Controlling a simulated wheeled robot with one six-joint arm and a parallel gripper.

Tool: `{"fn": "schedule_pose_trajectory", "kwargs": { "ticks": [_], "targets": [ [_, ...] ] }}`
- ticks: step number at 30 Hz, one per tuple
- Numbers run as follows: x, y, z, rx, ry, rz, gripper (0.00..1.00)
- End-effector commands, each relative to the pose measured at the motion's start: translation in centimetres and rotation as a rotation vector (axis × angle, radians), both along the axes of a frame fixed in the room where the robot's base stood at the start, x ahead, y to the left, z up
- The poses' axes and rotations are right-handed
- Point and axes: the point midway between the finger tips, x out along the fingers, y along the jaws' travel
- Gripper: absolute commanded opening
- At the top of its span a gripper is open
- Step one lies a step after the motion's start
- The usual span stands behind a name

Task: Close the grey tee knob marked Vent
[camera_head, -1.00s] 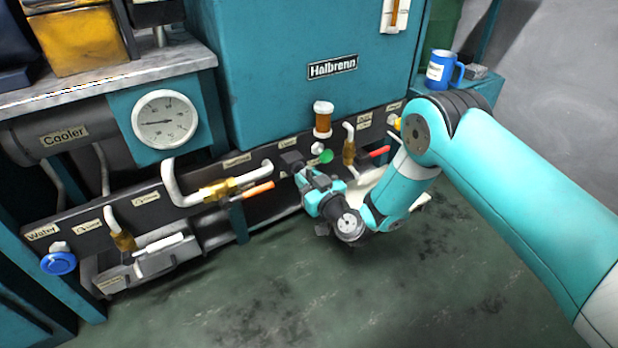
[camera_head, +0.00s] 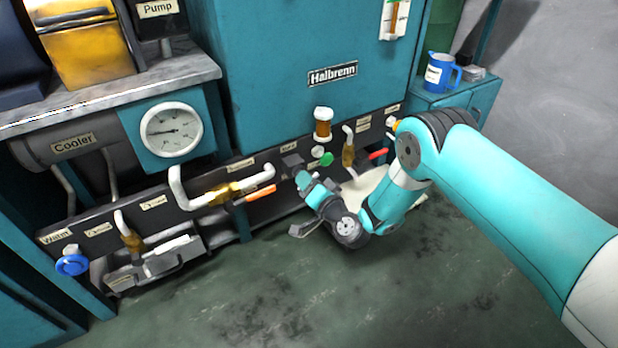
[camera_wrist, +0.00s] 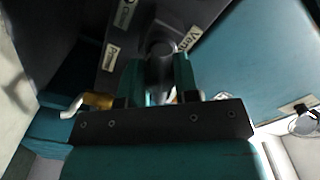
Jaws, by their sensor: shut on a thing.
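The grey tee knob (camera_wrist: 160,62) shows in the wrist view between my two fingers, beside the label "Vent" (camera_wrist: 188,38). My gripper (camera_wrist: 158,80) is shut on it, one finger on each side. The fingers and the dim light hide much of the knob, so its exact turn angle is hard to tell. In the head view my gripper (camera_head: 299,172) reaches the dark panel (camera_head: 262,172) below the teal cabinet. There my gripper covers the knob.
An orange-handled valve (camera_head: 258,192) sits left of my gripper. A green knob (camera_head: 326,159), an amber cup (camera_head: 323,124) and a red-handled valve (camera_head: 377,155) are close on the right. A blue knob (camera_head: 72,263) is far left. The floor in front is clear.

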Motion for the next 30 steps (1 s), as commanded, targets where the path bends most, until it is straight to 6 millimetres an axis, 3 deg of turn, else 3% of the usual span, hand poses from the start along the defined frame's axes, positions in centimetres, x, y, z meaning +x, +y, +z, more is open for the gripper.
{"fn": "schedule_pose_trajectory", "kwargs": {
  "ticks": [15,30],
  "targets": [
    [0.33,-0.2,0.31,0.302,0.193,-0.006,0.05],
    [0.38,-0.27,0.28,0.369,0.237,-0.007,0.05]
  ]
}}
